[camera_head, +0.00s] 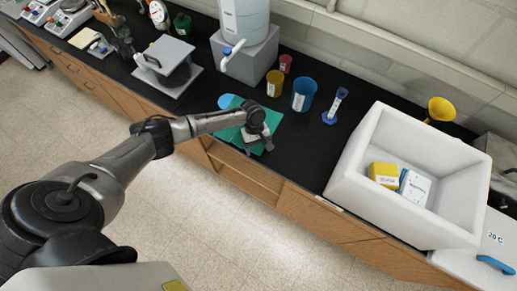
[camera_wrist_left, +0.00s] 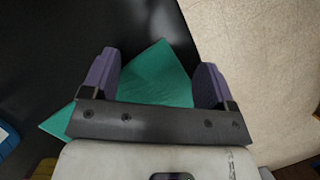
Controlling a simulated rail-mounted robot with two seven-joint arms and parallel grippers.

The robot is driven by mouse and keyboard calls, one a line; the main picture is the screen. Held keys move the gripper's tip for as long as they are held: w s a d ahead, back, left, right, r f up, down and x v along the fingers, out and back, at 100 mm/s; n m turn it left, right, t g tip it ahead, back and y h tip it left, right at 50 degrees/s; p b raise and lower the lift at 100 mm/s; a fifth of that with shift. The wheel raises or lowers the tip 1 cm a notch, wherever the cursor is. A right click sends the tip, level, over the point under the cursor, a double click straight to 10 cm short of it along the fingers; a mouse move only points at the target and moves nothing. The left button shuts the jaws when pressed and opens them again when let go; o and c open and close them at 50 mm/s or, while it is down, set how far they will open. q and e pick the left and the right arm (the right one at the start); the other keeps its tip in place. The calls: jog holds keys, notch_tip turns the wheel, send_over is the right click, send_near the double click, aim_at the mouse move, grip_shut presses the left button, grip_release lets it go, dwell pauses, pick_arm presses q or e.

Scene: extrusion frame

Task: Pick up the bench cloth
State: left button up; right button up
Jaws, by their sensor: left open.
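The bench cloth (camera_head: 229,136) is a flat green sheet on the black bench top, near the front edge. My left gripper (camera_head: 257,143) is above it, pointing down, and covers part of it in the head view. In the left wrist view the cloth (camera_wrist_left: 158,84) shows between and beyond the two purple fingers, which are wide apart with nothing between them. Whether the fingertips touch the cloth I cannot tell. The gripper body hides the cloth's near part. My right gripper is not in view.
A large white bin (camera_head: 345,183) holding a yellow box (camera_head: 383,174) and a white box (camera_head: 414,186) stands to the right. A blue cup (camera_head: 303,95), a yellow cup (camera_head: 274,83) and a blue-based cylinder (camera_head: 335,105) stand behind the cloth. The bench's front edge is close.

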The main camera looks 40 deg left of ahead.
pick_arm(q)
jog(key=shift+s+f, duration=0.1)
jog(key=shift+f, duration=0.1)
jog(key=c, duration=0.7)
jog(key=c, duration=0.6)
jog(key=shift+c, duration=0.5)
notch_tip(320, 180, up, 12)
jog(key=p, duration=1.1)
jog(key=shift+f+p, duration=0.15)
jog(key=shift+p, duration=0.25)
grip_shut()
jog(key=shift+r, duration=0.25)
